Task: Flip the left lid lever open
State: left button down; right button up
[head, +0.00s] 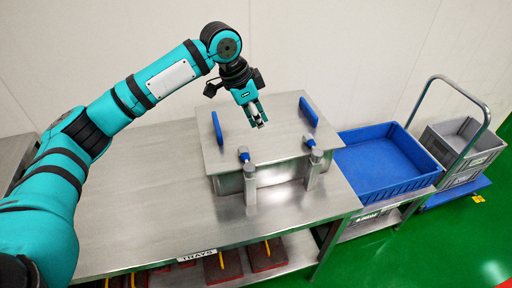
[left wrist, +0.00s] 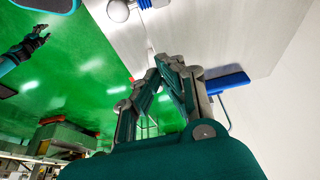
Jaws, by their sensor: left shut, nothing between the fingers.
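The metal machine (head: 232,186) stands on the steel table, its flat lid (head: 280,142) down. At its front edge is the left lid lever (head: 244,154), with a blue collar and a grey post below it. A matching right lever (head: 311,144) stands to its right. My left gripper (head: 260,123) is shut and empty above the lid, behind and slightly right of the left lever, apart from it. It also shows in the left wrist view (left wrist: 166,66), fingertips together. A black gripper (left wrist: 30,45), apparently my right one, shows small at the left; its jaw state is unclear.
Two upright blue handles flank the lid, left (head: 217,128) and right (head: 308,111); one handle shows in the left wrist view (left wrist: 227,83). A blue tray (head: 385,160) and a grey crate on a cart (head: 478,157) stand at the right. The table's left part (head: 135,190) is clear.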

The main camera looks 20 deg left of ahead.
aim_at(246, 161)
pick_arm(q)
jog(key=p+x, duration=0.2)
jog(key=x, duration=0.7)
jog(key=shift+d+f, duration=0.15)
jog(key=shift+f, duration=0.25)
jog(key=a, duration=0.1)
jog(key=s+a+p, duration=0.1)
jog(key=shift+s+a+f, duration=0.3)
jog(key=shift+s+a, duration=0.05)
jog(key=shift+a, duration=0.05)
jog(key=shift+s+a+f+p, duration=0.15)
jog(key=shift+s+a+p, duration=0.1)
jog(key=shift+a+p, duration=0.05)
jog(key=shift+w+d, duration=0.1)
